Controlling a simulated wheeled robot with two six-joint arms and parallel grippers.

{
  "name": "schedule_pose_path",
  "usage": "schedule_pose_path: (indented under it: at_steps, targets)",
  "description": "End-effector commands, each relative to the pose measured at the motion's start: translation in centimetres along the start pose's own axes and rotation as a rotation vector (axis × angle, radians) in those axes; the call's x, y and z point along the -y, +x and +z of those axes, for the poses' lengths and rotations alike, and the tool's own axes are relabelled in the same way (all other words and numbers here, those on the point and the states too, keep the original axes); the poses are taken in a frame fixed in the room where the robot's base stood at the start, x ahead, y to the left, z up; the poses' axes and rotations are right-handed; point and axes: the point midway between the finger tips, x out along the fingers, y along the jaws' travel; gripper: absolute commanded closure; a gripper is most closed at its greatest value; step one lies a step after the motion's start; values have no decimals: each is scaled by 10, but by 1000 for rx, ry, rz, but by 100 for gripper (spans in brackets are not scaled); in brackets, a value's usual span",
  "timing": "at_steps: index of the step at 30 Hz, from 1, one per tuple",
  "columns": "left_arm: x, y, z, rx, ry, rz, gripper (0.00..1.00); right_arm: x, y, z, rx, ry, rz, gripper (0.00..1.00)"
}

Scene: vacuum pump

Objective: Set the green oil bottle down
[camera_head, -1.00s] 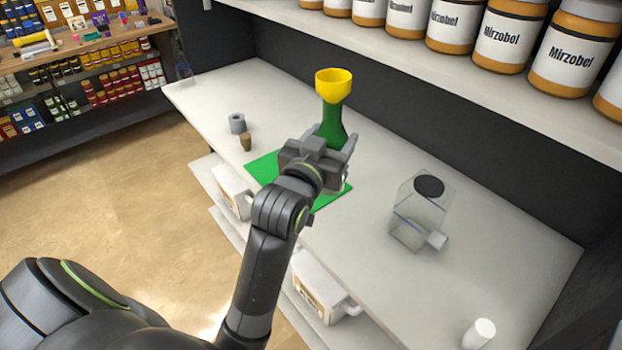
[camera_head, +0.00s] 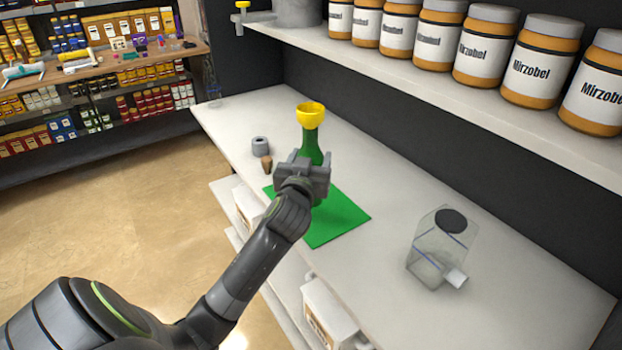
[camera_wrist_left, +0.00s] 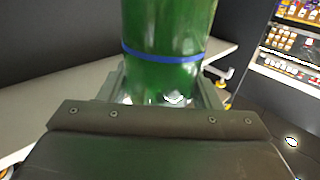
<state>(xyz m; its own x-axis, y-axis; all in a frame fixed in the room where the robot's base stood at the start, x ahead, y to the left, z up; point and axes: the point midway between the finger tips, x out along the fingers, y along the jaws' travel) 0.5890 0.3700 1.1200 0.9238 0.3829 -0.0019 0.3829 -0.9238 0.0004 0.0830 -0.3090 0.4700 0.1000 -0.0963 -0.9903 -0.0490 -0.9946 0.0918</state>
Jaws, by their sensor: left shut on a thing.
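The green oil bottle (camera_head: 312,147) is upright at the green mat, with a yellow funnel (camera_head: 311,115) on its mouth. My left gripper (camera_head: 307,174) is shut around the bottle's lower part and hides its base in the head view. In the left wrist view the bottle (camera_wrist_left: 168,30) stands between the gripper fingers (camera_wrist_left: 165,88), with a blue line around it. The green mat (camera_head: 338,218) lies flat on the white counter. I cannot tell whether the bottle's base touches the mat. My right gripper is not in view.
A clear container with a black round top (camera_head: 442,250) stands to the right on the counter (camera_head: 385,185). A grey ring (camera_head: 260,146) and a brown cork (camera_head: 266,162) sit left of the bottle. Labelled jars (camera_head: 540,70) line the shelf above.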

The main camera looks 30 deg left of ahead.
Motion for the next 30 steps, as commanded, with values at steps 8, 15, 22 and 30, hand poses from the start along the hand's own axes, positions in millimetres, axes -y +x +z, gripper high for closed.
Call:
schedule_pose_path:
  at_steps: [8, 15, 22, 30]
  targets:
    - [0, 0, 33, 1, 1, 0, 90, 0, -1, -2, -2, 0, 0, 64]
    - [-1, 0, 43, -5, 1, 3, 90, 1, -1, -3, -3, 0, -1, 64]
    - [-1, 0, 46, -4, 1, 2, 90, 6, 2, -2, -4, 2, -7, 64]
    - [0, 0, 46, -1, 1, 2, 20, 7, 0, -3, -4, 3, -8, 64]
